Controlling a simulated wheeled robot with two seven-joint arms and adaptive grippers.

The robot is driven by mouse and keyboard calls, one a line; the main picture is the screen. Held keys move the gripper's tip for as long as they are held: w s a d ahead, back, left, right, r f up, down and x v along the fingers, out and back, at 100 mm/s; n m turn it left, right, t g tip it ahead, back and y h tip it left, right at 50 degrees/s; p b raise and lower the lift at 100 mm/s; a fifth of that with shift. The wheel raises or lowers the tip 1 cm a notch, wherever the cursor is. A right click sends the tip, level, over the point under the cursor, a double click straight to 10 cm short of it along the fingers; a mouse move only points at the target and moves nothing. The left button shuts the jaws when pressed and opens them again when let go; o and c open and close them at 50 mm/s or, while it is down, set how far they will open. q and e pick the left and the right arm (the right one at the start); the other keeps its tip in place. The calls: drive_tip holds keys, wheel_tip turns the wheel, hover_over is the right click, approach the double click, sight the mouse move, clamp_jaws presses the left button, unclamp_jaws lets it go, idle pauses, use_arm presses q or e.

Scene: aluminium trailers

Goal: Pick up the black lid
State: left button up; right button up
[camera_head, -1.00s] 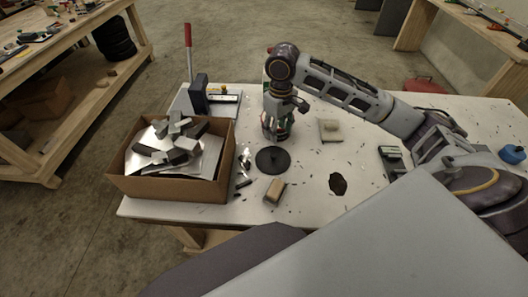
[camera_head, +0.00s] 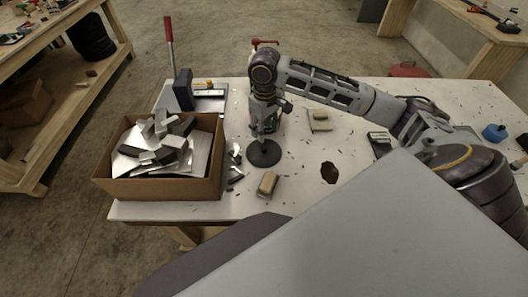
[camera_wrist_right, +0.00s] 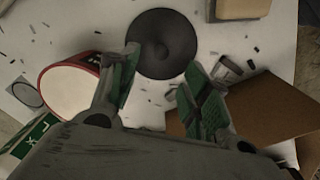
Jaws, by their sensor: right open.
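The black lid (camera_head: 264,153) is a round dark disc with a small knob, lying flat on the white table (camera_head: 300,187). In the right wrist view the lid (camera_wrist_right: 162,43) lies just beyond the fingertips, at the top middle. My right gripper (camera_head: 265,138) points down just above the lid's far side, and its fingers hide a little of it. In the right wrist view my right gripper (camera_wrist_right: 163,72) is open, with nothing between its green-padded fingers. I cannot tell from the views whether a fingertip touches the lid. My left gripper is not in view.
A cardboard box (camera_head: 165,189) of metal scraps stands left of the lid. A wooden block (camera_head: 267,184) lies in front of it. A red-rimmed round container (camera_wrist_right: 72,88) is near my right gripper. A lever tool (camera_head: 182,90) stands behind the box. Small dark chips litter the table.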

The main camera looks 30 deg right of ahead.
hover_over(264, 148)
wheel_tip(264, 148, down, 4)
drive_tip(key=shift+w+d+f, duration=0.1)
drive_tip(key=shift+d, duration=0.05)
drive_tip(key=shift+f, duration=0.2)
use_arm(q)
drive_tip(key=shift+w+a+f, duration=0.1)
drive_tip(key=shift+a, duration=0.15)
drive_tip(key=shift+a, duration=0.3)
use_arm(e)
drive_tip(key=shift+f, duration=0.1)
drive_tip(key=shift+f, duration=0.55)
wheel_tip(264, 148, down, 3)
drive_tip(key=shift+r, duration=0.15)
drive_tip(key=shift+f, duration=0.65)
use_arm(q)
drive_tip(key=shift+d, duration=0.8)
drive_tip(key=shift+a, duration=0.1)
